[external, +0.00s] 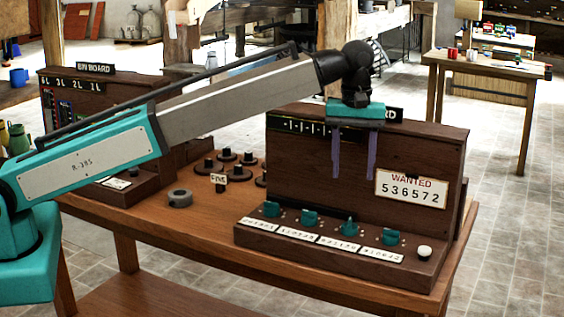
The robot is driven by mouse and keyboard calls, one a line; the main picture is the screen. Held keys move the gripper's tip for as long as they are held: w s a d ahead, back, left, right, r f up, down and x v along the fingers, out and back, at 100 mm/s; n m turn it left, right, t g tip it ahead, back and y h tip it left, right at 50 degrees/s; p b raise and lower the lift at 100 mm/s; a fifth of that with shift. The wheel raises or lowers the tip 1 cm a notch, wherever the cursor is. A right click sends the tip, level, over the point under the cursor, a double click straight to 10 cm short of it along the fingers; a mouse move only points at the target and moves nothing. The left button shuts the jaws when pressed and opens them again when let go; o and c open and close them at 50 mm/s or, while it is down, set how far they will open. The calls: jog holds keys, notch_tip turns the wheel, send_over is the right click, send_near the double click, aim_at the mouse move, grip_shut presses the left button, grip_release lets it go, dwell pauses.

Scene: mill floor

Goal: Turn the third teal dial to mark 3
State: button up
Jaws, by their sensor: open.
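A row of several teal dials sits on the sloped front of a dark wooden board (290,165). The third teal dial from the left (349,228) shows a raised pointer; which mark it points to is too small to read. The first (271,209) and second (309,217) dials are to its left, and another teal dial (390,237) is to its right. My gripper (354,177) is open and empty, its two fingers pointing down. In the picture it is above the third dial, in front of the board's upright panel and apart from the dials.
A white knob (425,252) stands at the board's right end. White number cards (338,244) lie below the dials. A placard (411,188) reads "WANTED 536572". Dark round weights (228,155) and a grey ring (180,198) are on the bench (150,218) to the left.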

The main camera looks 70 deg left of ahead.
aim_at(350, 221)
jog(key=shift+f+p, duration=1.65)
jog(key=shift+f, duration=5.25)
jog(key=c, duration=1)
jog(key=shift+c, duration=0.2)
jog(key=shift+m, duration=0.5)
jog(key=m, duration=0.6)
jog(key=shift+b, duration=0.3)
jog(key=o, duration=1)
